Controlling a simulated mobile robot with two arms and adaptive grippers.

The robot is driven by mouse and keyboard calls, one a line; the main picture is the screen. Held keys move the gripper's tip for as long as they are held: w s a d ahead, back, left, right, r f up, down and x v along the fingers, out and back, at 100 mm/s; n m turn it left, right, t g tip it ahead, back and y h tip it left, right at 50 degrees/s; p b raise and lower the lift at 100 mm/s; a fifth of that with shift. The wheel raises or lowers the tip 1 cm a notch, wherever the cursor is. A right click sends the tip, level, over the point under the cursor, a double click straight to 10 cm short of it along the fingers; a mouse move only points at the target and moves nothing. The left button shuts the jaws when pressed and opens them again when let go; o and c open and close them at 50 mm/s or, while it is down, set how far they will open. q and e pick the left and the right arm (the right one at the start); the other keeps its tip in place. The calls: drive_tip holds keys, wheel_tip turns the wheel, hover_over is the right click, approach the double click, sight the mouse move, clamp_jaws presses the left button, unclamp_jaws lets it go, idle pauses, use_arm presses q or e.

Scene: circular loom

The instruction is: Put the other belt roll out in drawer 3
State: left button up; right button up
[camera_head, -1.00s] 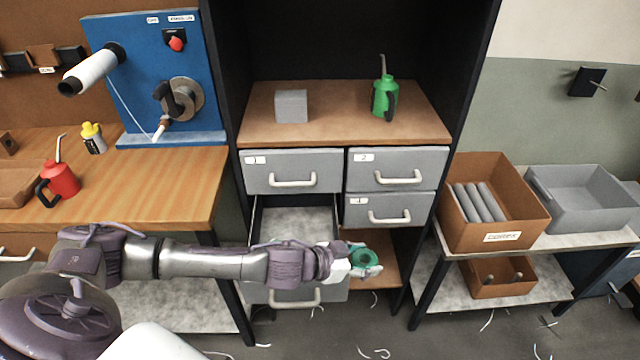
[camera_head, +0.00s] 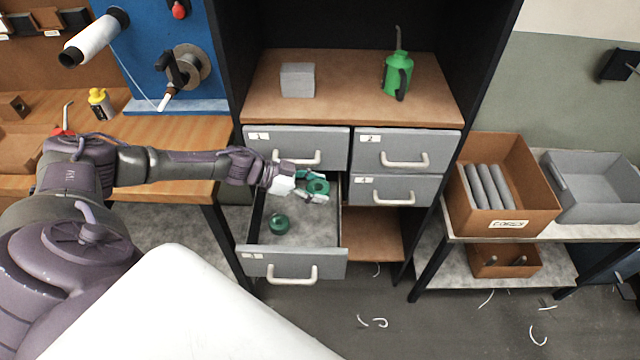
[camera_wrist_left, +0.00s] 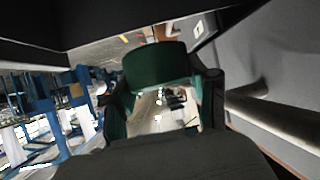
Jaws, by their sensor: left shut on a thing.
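My left gripper (camera_head: 308,189) is shut on a green belt roll (camera_head: 319,186), seen as a ring in the head view. It holds the roll over the back right part of the open drawer 3 (camera_head: 310,262); the exact height above the drawer floor is hard to tell. A second green belt roll (camera_head: 279,225) lies inside that drawer, towards its left side. In the left wrist view the held roll (camera_wrist_left: 155,68) shows large and dark green between the fingers. My right gripper is out of view.
Closed drawers 1 (camera_head: 297,149), 2 (camera_head: 407,151) and 4 (camera_head: 394,189) are above and to the right of the open one. A green oil can (camera_head: 396,77) and a grey block (camera_head: 297,80) stand on the cabinet top. A brown box (camera_head: 535,183) stands at right.

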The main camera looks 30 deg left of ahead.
use_arm(q)
drive_tip(key=shift+s+f+b, duration=0.1)
drive_tip(key=shift+f+b, duration=0.2)
drive_tip(key=shift+f, duration=0.05)
wheel_tip(320, 180, down, 3)
drive_tip(key=b, duration=0.3)
drive_tip(key=shift+b, duration=0.35)
wheel_tip(320, 180, down, 8)
drive_tip(key=b, duration=0.4)
drive_tip(key=shift+r, duration=0.15)
drive_tip(key=shift+f+b, duration=0.6)
drive_tip(key=shift+f, duration=0.05)
drive_tip(key=shift+f, duration=0.2)
drive_tip(key=shift+d+f+b, duration=0.1)
drive_tip(key=shift+f+b, duration=0.1)
drive_tip(key=shift+b, duration=0.1)
